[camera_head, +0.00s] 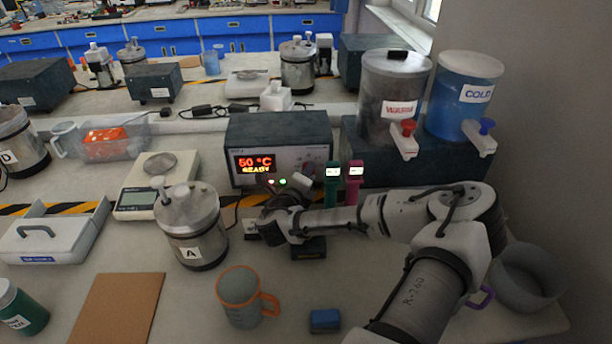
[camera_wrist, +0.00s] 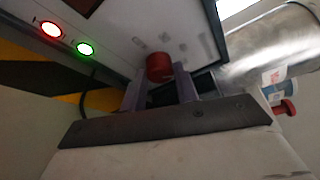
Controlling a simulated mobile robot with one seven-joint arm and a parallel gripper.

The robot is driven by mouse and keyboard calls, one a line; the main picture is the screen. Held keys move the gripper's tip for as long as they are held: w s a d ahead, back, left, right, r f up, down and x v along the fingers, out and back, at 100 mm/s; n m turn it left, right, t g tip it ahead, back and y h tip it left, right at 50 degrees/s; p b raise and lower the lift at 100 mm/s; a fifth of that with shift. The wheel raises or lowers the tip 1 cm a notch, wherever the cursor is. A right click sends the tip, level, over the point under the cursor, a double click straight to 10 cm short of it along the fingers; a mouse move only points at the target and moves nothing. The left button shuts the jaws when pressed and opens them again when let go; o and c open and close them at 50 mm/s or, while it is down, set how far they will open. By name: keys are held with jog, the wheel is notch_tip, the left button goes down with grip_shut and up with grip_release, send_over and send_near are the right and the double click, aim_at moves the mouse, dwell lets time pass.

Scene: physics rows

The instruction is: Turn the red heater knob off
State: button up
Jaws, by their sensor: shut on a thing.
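The heater (camera_head: 279,140) is a dark-topped box with a white front panel. Its display (camera_head: 255,164) reads 50 °C READY. In the wrist view the round red knob (camera_wrist: 158,66) stands out from the white panel (camera_wrist: 130,25). My gripper (camera_wrist: 160,82) has its two fingers at either side of the red knob, shut on it. A red light (camera_wrist: 51,29) and a green light (camera_wrist: 85,48) glow on the panel to the left. In the head view my wrist is low in front of the heater, and I cannot make out the fingertips there.
Jar A (camera_head: 188,228) stands left of my wrist. Green and magenta items (camera_head: 355,180) stand close behind my forearm. WARM (camera_head: 392,90) and COLD (camera_head: 463,95) dispensers stand on a dark block at the right.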

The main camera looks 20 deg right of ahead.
jog(key=n, duration=0.2)
jog(key=n+t+h, duration=0.1)
jog(key=n, duration=0.1)
jog(key=shift+a+f+h+b, duration=0.1)
jog(key=shift+f+h+b, duration=0.1)
jog(key=shift+h+b, duration=0.1)
jog(key=shift+n, duration=0.3)
jog(key=o, duration=1)
